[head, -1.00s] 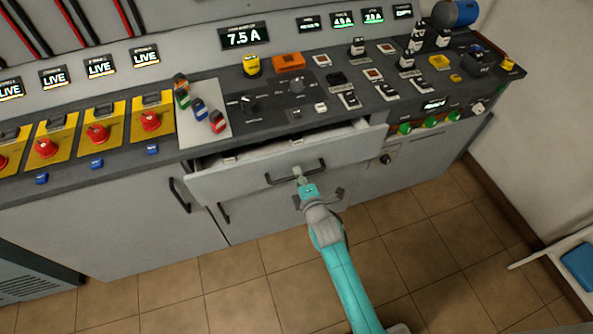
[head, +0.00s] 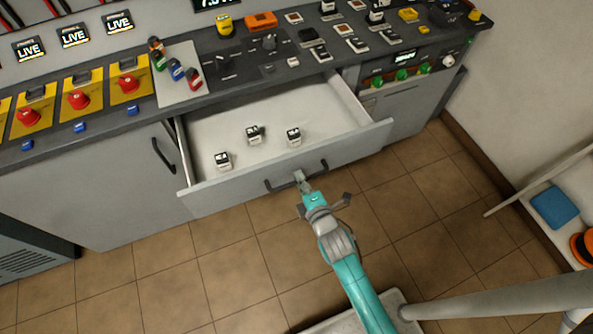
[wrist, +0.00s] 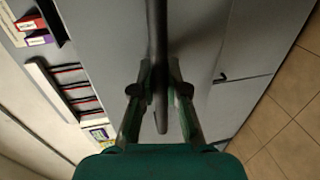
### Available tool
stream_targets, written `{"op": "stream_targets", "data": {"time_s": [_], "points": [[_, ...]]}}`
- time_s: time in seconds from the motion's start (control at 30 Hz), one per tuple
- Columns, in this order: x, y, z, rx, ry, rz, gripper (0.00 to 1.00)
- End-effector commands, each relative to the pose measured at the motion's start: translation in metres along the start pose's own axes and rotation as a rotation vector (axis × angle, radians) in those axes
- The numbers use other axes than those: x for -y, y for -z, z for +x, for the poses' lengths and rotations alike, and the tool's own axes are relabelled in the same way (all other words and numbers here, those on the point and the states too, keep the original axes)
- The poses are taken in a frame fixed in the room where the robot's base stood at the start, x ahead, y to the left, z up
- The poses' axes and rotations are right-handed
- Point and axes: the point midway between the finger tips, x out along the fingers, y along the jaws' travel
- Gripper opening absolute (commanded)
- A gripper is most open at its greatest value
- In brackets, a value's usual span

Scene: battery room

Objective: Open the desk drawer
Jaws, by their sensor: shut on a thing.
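The desk drawer (head: 222,192) is pulled well out of the grey desk, and its white inside shows in the head view. Several small black-and-white blocks (head: 254,134) lie in it. The dark bar handle (head: 282,185) runs along the drawer front. My gripper (head: 300,178) is shut on the handle near its middle. In the wrist view the handle (wrist: 160,60) passes between the two fingers of my gripper (wrist: 160,95).
Above the drawer, the worktop carries switches, knobs and yellow panels with red knobs (head: 78,99). A cabinet door with a dark handle (head: 163,155) is at the left. Tiled floor (head: 230,260) lies clear in front. A shelf with a blue item (head: 556,207) stands at the right.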

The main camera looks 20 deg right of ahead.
Motion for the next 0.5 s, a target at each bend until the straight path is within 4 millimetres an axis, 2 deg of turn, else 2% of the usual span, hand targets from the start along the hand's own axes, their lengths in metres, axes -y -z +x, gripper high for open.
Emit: {"op": "stream_targets", "data": {"time_s": [0.43, 0.47, 0.5], "points": [[0.0019, 0.0001, -0.0045, 0.000, 0.002, 0.000, 0.00], [0.0019, 0.0001, -0.0045, 0.000, 0.002, 0.000, 0.15], [0.0019, 0.0001, -0.0045, 0.000, 0.002, 0.000, 0.25]]}}
